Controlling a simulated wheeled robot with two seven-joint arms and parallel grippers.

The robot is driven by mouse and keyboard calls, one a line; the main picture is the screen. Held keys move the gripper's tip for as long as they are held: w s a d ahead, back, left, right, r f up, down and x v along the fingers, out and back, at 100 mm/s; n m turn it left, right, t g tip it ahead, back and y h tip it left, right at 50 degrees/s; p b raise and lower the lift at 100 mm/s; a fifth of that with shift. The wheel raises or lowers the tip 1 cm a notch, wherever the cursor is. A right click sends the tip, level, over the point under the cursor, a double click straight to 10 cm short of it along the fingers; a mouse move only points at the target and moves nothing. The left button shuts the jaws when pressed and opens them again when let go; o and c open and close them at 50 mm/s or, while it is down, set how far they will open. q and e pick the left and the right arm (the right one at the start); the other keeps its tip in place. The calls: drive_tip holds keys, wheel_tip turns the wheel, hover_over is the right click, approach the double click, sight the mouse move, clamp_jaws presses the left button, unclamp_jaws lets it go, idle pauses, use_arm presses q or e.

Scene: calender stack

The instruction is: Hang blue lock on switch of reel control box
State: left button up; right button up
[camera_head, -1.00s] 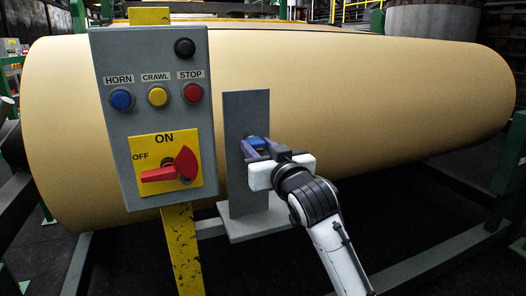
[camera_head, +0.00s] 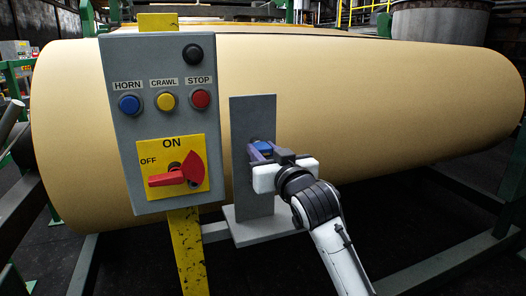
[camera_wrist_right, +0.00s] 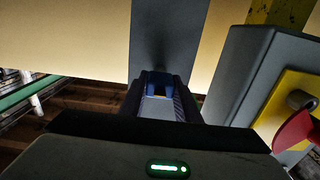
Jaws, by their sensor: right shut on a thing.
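The blue lock (camera_head: 263,147) is between the fingers of my right gripper (camera_head: 260,151), in front of a grey upright plate (camera_head: 254,108). My right gripper is shut on the lock. In the right wrist view the blue lock (camera_wrist_right: 158,84) shows between the dark fingers, against the grey plate (camera_wrist_right: 163,40); its shackle is hard to make out. The grey reel control box (camera_head: 155,62) stands left of the gripper. Its red switch (camera_head: 177,172) sits on a yellow ON/OFF panel, with its handle pointing left. In the wrist view the red switch (camera_wrist_right: 298,132) is at the right edge. My left gripper is not in view.
A large tan roll (camera_head: 390,95) lies behind the box and the plate. A yellow post (camera_head: 187,250) carries the box. The grey plate stands on a flat foot (camera_head: 262,228). Green rails (camera_head: 440,185) run low at the right.

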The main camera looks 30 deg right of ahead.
sight(267, 155)
drive_tip(key=shift+s, duration=0.1)
drive_tip(key=shift+p+v, duration=0.65)
drive_tip(key=shift+v, duration=1.45)
